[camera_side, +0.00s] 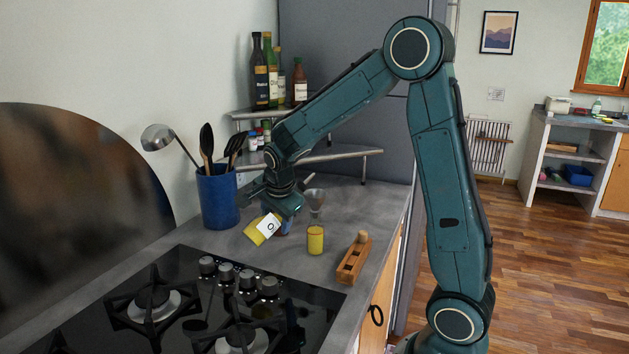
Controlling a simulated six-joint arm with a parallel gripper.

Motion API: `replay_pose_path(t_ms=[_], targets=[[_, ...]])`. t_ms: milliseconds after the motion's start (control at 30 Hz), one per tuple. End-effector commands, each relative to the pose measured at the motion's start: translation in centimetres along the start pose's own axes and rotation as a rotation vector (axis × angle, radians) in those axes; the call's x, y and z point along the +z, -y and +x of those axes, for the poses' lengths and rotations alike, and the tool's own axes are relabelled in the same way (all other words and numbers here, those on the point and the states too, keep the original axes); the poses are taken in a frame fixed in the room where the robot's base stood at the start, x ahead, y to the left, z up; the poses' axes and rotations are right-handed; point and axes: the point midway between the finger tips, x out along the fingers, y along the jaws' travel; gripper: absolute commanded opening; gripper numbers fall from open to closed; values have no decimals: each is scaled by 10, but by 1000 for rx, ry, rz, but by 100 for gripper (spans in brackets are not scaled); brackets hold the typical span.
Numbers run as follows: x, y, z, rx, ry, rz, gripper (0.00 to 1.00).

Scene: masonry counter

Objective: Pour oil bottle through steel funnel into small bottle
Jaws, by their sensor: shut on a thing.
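The oil bottle (255,233), yellow with a white label marked "O", is tilted above the counter left of the small bottle. Its base end points to the lower left, and its neck end is hidden by my gripper. My gripper (281,213) is shut on the oil bottle; its fingertips are mostly hidden. The steel funnel (315,198) stands upright in the mouth of the small bottle (315,240), which stands on the counter and shows yellow inside. I cannot see whether oil is flowing.
A wooden holder (352,265) with a cork-like knob (362,238) lies right of the small bottle. A blue utensil crock (218,198) stands behind left. The gas hob (190,300) fills the front. Shelves with bottles (268,75) are at the back.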

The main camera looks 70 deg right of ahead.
Motion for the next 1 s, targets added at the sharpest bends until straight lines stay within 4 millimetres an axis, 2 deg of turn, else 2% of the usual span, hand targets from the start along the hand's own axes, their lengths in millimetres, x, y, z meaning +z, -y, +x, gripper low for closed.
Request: replay_pose_path(t_ms=[200,533,1000], targets=[[-4,-6,11,13,-87,-43,13],[-18,-8,13,31,-222,-105,13],[-25,-18,32,65,-434,-206,13]])
